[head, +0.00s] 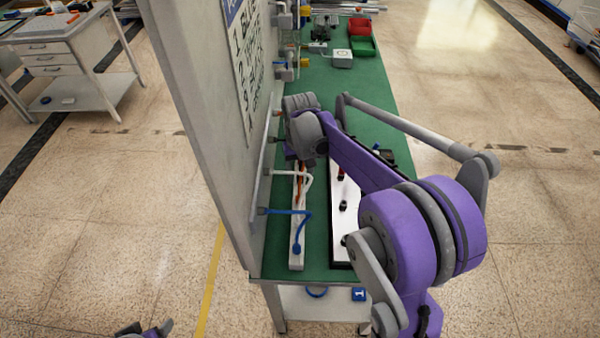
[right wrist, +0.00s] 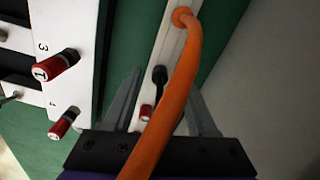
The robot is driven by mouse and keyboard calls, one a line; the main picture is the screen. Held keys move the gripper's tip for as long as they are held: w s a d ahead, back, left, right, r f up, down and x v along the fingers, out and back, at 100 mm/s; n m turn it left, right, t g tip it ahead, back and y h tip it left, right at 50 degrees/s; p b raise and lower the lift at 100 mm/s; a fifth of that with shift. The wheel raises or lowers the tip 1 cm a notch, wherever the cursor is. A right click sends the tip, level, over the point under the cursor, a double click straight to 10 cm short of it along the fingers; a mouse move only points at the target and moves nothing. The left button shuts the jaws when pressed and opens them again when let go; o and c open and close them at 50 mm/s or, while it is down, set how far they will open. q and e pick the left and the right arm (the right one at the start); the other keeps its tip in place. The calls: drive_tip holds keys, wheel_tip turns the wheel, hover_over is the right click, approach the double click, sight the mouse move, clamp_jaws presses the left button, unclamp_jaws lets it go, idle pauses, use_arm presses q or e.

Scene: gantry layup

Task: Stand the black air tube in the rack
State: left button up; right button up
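The rack is a long white rail (head: 296,250) along the board's foot; it also shows in the right wrist view (right wrist: 150,60). A white tube (head: 303,175) and a blue tube (head: 305,228) run from the board to it. My right gripper (right wrist: 163,98) is open above the rail, its fingers spread to either side. An orange tube (right wrist: 178,85) passes across it, its far end at the rail. A small black piece (right wrist: 159,76) sits between the fingers; I cannot tell whether it is the black air tube. Only a piece of what may be my left gripper (head: 145,331) shows.
A white panel (head: 343,228) with black and red knobs lies beside the rail; a red knob (right wrist: 62,64) is near the left finger. The tall board (head: 205,100) bounds the green bench (head: 318,262). Red (head: 360,26) and green bins (head: 363,46) stand at the far end.

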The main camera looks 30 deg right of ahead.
sight(300, 171)
wheel_tip(300, 171, up, 11)
drive_tip(key=shift+f+p, duration=0.1)
drive_tip(key=shift+p, duration=0.2)
use_arm(q)
drive_tip(key=shift+w+r, duration=0.15)
drive_tip(key=shift+r, duration=0.25)
idle(0.4)
